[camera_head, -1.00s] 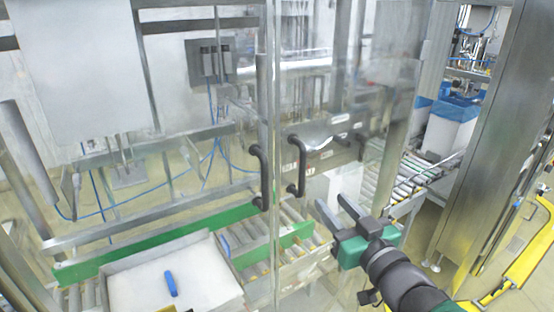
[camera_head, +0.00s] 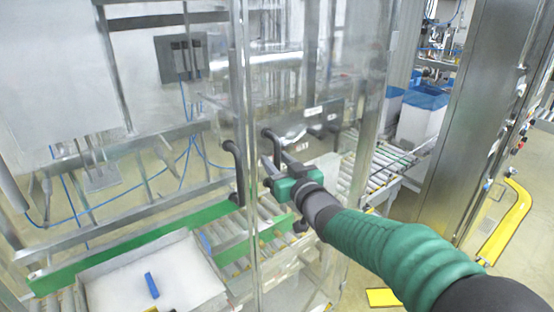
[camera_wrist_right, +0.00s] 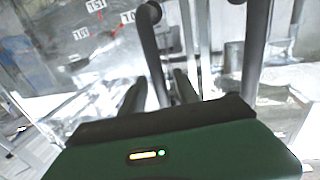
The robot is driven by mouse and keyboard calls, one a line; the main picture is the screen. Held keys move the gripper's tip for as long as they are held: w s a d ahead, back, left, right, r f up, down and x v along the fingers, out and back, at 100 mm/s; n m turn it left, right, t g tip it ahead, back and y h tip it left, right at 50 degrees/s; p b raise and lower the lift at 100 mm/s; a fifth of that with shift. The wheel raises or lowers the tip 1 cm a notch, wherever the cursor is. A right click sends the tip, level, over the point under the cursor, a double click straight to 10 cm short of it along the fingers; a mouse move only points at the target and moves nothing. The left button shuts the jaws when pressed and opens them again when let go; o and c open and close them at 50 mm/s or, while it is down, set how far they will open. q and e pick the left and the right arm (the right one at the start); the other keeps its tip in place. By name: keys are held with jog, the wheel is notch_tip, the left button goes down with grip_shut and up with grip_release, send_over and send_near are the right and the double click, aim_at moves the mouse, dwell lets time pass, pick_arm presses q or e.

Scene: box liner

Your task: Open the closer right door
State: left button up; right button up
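Two clear door panels meet in the middle of the head view, each with a dark vertical handle. The closer right door (camera_head: 330,165) stands closed as far as I can tell. Its handle (camera_head: 268,136) is partly hidden by my right gripper (camera_head: 273,166). In the right wrist view this handle (camera_wrist_right: 153,50) runs down between the two fingers of my right gripper (camera_wrist_right: 158,92). The fingers are apart, with gaps beside the handle; contact cannot be told. The left door's handle (camera_head: 236,172) is apart from the gripper. My left gripper is not in view.
Behind the doors is a roller conveyor (camera_head: 226,232) with a green rail. A white-lined box (camera_head: 195,285) with a blue object (camera_head: 151,285) sits at lower left. A steel column (camera_head: 465,130) and yellow rail (camera_head: 505,225) stand at right.

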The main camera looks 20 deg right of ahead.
grip_shut()
dwell(1.4)
